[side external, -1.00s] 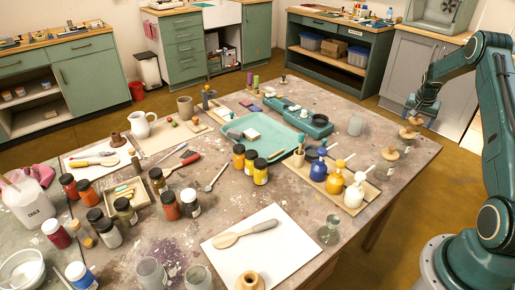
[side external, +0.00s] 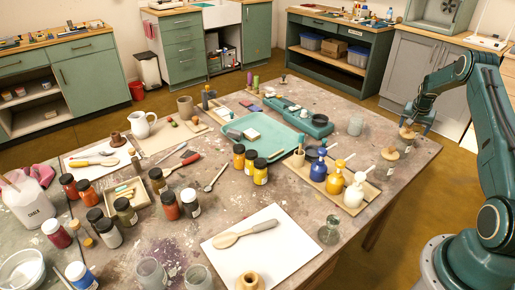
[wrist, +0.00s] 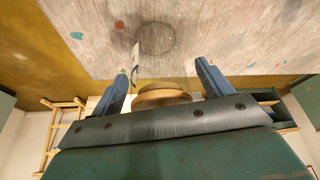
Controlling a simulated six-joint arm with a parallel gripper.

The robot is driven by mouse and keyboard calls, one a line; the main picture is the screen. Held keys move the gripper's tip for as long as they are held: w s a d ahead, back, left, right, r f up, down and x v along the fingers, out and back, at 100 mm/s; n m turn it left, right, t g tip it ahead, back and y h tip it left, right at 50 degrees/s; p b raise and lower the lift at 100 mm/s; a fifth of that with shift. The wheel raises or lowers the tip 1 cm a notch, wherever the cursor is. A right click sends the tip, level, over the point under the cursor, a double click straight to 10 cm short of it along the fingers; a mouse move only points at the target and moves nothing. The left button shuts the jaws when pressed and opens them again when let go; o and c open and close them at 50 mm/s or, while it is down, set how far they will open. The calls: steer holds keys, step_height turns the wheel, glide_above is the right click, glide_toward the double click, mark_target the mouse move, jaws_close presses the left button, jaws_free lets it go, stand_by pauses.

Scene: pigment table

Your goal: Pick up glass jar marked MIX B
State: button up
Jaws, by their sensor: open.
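Wooden-knobbed pieces (side external: 407,133) stand by my gripper at the right edge. A wooden tray (side external: 345,205) of pump bottles lies left of them. A glass flask (side external: 329,231) stands in front. A teal tray (side external: 262,131) lies farther left.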

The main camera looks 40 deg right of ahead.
stand_by(0.3)
steer(key=c, duration=1.3)
steer(key=shift+r, duration=0.1)
step_height(320, 180, up, 20)
stand_by(0.4)
